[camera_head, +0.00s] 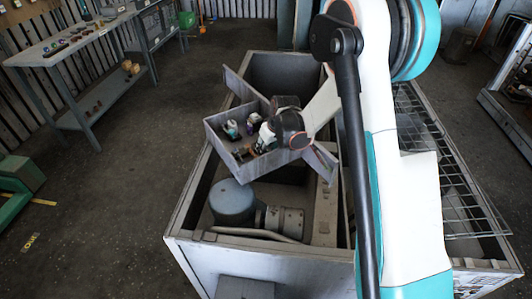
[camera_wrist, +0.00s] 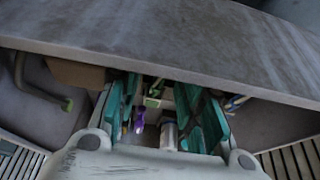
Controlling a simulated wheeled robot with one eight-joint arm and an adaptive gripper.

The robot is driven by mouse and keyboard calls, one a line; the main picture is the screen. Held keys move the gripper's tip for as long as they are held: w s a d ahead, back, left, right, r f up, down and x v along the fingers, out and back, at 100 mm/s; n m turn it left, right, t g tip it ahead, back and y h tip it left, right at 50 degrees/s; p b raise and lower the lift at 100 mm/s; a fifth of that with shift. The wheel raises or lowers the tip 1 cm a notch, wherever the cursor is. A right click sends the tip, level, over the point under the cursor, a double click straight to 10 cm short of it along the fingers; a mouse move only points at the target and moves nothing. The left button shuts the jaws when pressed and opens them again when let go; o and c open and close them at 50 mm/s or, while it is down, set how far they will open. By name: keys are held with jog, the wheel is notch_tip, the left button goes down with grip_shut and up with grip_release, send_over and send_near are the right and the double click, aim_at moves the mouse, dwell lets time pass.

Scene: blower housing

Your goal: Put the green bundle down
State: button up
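A small green thing (camera_wrist: 154,92), possibly the green bundle, shows in the wrist view between my two teal fingers. My gripper (camera_wrist: 160,112) has its fingers spread apart, and I see nothing clamped between them. In the head view my gripper (camera_head: 268,138) is over the right side of an open grey box (camera_head: 215,142). I cannot make out the green bundle there; my wrist and the box walls hide part of the inside.
A purple item (camera_wrist: 139,122) and a silver cylinder (camera_wrist: 169,135) lie near the green thing. The box has raised flaps and sits on a large metal housing (camera_head: 178,225) holding a blue-grey motor (camera_head: 232,203). A wire grid (camera_head: 450,185) lies right. A workbench (camera_head: 75,45) stands left.

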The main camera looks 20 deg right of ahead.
grip_shut()
jog(key=shift+r, duration=0.1)
